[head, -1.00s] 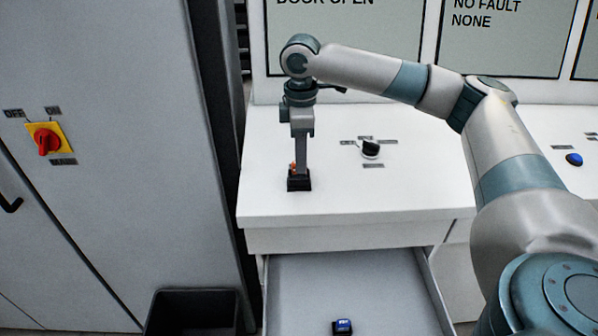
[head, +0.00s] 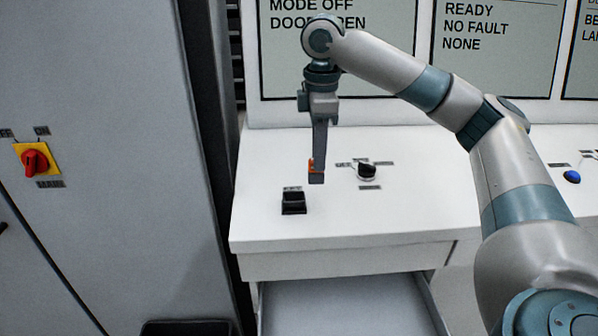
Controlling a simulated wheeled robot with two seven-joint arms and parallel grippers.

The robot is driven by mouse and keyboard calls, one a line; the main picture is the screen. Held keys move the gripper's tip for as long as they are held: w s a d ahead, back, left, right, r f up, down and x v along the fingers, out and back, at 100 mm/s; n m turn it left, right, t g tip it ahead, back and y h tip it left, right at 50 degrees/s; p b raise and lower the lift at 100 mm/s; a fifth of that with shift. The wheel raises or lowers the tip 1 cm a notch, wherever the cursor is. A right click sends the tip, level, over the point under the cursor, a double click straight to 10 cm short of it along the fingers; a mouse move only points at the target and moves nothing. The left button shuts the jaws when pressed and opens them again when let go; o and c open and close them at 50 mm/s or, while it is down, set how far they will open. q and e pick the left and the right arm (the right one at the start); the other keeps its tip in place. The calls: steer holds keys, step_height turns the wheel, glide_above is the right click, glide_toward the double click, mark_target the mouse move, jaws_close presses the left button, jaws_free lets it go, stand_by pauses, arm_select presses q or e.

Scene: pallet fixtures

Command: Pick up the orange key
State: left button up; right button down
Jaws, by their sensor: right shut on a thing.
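The orange key (head: 311,166) shows as a small orange patch at the tip of my right gripper (head: 317,174). The gripper is shut on it and points down. Most of the key is hidden by the fingers. The gripper and key are above the white console top, up and to the right of a small black holder (head: 293,203) and apart from it. My left gripper is out of view.
A black selector knob (head: 367,172) stands right of the gripper, and a blue button (head: 572,177) is at far right. Below the console top (head: 400,212) is an open drawer (head: 345,308). A grey cabinet with a red switch (head: 35,160) stands left. Display panels (head: 494,50) rise behind.

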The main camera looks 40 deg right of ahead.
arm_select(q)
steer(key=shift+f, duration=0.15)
arm_select(e)
steer(key=s+d+r, duration=0.4)
steer(key=d, duration=0.1)
steer(key=shift+s, duration=0.2)
steer(key=shift+a+f, duration=0.1)
